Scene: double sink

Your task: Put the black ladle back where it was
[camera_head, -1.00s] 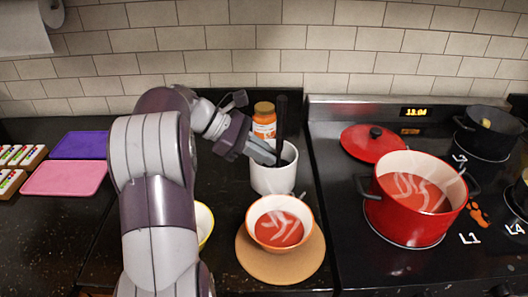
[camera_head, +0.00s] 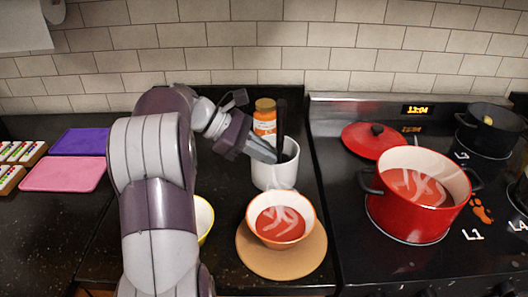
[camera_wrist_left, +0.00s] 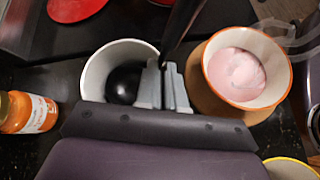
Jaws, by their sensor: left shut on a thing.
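The black ladle (camera_head: 281,118) stands with its handle up in a white holder (camera_head: 272,178). In the left wrist view, its dark round bowl (camera_wrist_left: 124,84) shows inside the white holder (camera_wrist_left: 93,78), and its handle (camera_wrist_left: 181,24) rises past the fingertips. My left gripper (camera_head: 274,155) is shut on the ladle's handle at the holder's rim. The left gripper's fingers (camera_wrist_left: 164,88) also show at the rim in the left wrist view. The holder's bottom is hidden. My right gripper is not in view.
An orange-labelled bottle (camera_head: 265,124) stands behind the holder. A bowl of red soup (camera_head: 280,222) on a round board (camera_head: 262,265) is in front. A red pot (camera_head: 405,212) and a red lid (camera_head: 373,141) are on the stove to the right. A yellow-rimmed bowl (camera_head: 204,219) is partly hidden by my arm.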

